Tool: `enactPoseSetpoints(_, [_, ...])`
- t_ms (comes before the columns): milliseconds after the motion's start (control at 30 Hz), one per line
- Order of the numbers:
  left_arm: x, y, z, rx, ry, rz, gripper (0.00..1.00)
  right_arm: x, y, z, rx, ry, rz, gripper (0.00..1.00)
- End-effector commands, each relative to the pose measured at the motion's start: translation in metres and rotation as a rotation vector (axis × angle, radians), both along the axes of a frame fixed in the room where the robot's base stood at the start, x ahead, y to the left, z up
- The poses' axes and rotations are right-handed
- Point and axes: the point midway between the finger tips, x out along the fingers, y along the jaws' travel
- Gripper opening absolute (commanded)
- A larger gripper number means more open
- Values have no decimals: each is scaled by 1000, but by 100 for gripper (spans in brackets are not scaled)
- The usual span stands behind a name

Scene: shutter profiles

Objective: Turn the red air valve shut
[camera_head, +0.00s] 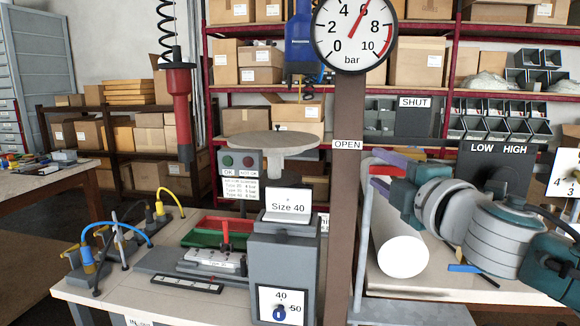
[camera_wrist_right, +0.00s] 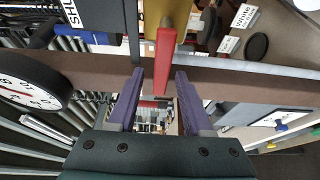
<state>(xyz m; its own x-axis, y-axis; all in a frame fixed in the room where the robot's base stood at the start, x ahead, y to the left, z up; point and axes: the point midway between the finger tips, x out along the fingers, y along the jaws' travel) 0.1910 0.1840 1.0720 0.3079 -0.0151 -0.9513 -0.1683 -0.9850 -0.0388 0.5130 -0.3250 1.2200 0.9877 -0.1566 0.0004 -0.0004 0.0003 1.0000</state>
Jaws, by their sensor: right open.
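The red valve handle (camera_head: 384,170) is beside the brown post (camera_head: 346,215), near the OPEN label (camera_head: 347,144). The SHUT label (camera_head: 415,102) is higher and to the right. In the right wrist view the handle is a red bar (camera_wrist_right: 164,60) that runs up toward a yellow part. My right gripper (camera_head: 383,172) is open, with purple fingers on either side of the handle. In the wrist view a gap shows between the bar and each finger (camera_wrist_right: 160,78). The gauge (camera_head: 355,33) needle points near 6 bar. My left gripper is not in view.
A white cylinder (camera_head: 401,245) lies below my right arm. A grey Size 40 box (camera_head: 282,265) and a green-and-red tray (camera_head: 215,232) are on the left worktable. The LOW HIGH panel (camera_head: 495,170) stands on the right. Shelves with cartons are behind.

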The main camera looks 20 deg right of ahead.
Motion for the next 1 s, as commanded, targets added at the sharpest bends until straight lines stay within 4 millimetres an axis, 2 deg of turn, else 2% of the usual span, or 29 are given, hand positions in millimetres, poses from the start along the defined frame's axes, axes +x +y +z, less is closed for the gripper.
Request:
enactPoseSetpoints(367, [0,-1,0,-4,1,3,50,5,0,0,0,1,0,49])
enactPoseSetpoints(800, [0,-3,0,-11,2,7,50,5,0,0,0,0,0,0])
enactPoseSetpoints(1000, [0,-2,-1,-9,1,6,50,5,-1,0,0,0,0,0])
